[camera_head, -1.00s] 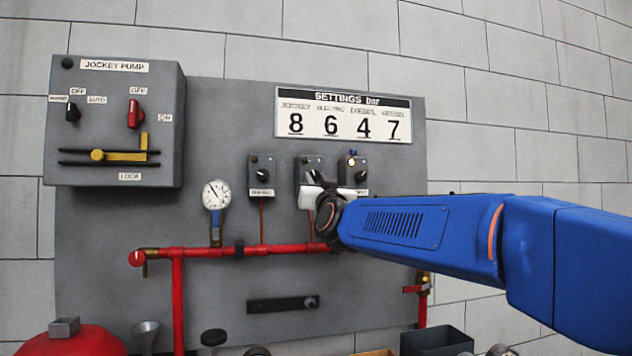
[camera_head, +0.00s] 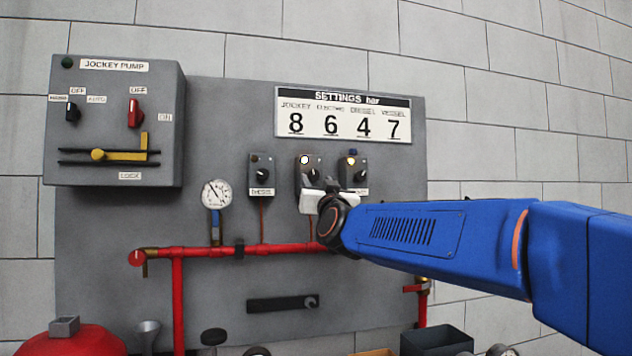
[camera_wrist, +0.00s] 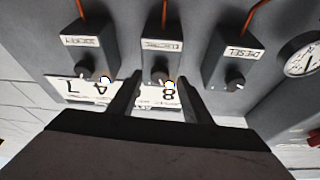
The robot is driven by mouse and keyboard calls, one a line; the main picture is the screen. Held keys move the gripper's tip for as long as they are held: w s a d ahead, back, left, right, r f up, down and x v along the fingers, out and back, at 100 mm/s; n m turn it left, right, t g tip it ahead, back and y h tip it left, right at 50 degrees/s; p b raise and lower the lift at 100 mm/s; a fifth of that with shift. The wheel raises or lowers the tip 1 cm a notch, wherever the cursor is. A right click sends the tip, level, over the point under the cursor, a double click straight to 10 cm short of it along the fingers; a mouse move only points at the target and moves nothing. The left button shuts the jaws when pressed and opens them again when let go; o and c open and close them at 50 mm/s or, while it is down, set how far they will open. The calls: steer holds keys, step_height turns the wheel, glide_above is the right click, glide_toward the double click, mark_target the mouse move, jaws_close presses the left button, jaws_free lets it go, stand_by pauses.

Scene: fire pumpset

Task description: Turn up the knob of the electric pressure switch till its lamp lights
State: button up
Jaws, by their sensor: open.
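The electric pressure switch (camera_head: 307,172) is the middle of three small grey boxes on the panel. Its lamp (camera_head: 304,160) glows white, and its dark knob (camera_head: 314,176) is in view. In the wrist view, which is upside down, this switch (camera_wrist: 161,58) is in the centre with its knob (camera_wrist: 158,76) between the dark fingers and its lit lamp (camera_wrist: 171,85) beside it. My gripper (camera_wrist: 160,84) is open, one finger on each side of the knob, with gaps visible. In the head view my gripper (camera_head: 331,198) hides the switch's lower part.
The diesel switch (camera_head: 261,174) stands left of it and another switch (camera_head: 353,174) with a yellowish lamp close right. A settings board (camera_head: 343,114) hangs above. A red pipe (camera_head: 205,251), gauge (camera_head: 216,194) and jockey pump box (camera_head: 116,122) are on the panel.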

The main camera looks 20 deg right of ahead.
steer(key=v, duration=1.5)
stand_by(0.5)
steer(key=s+d+f+n+g+y, duration=0.1)
steer(key=s+f+g, duration=0.3)
steer(key=f, duration=0.8)
steer(key=s+d+f+n+g, duration=0.1)
steer(key=s+f+g, duration=0.3)
steer(key=f, duration=0.8)
steer(key=s+d+f+g+y, duration=0.1)
steer(key=s+f+g, duration=0.4)
steer(key=f, duration=0.7)
steer(key=shift+s+f+n+y, duration=0.15)
steer(key=shift+s+f+n, duration=0.05)
steer(key=shift+s, duration=0.4)
steer(key=shift+s+f+n+y, duration=0.15)
steer(key=shift+s+f+n, duration=0.05)
steer(key=shift+s, duration=0.4)
steer(key=s+d+f+m+g+h, duration=0.1)
steer(key=s+d+f+g, duration=0.3)
steer(key=s+f, duration=0.5)
steer(key=s, duration=0.2)
steer(key=shift+s+d+f+g+h, duration=0.25)
steer(key=shift+d+f+g+h, duration=0.05)
steer(key=shift+d+f+h, duration=0.1)
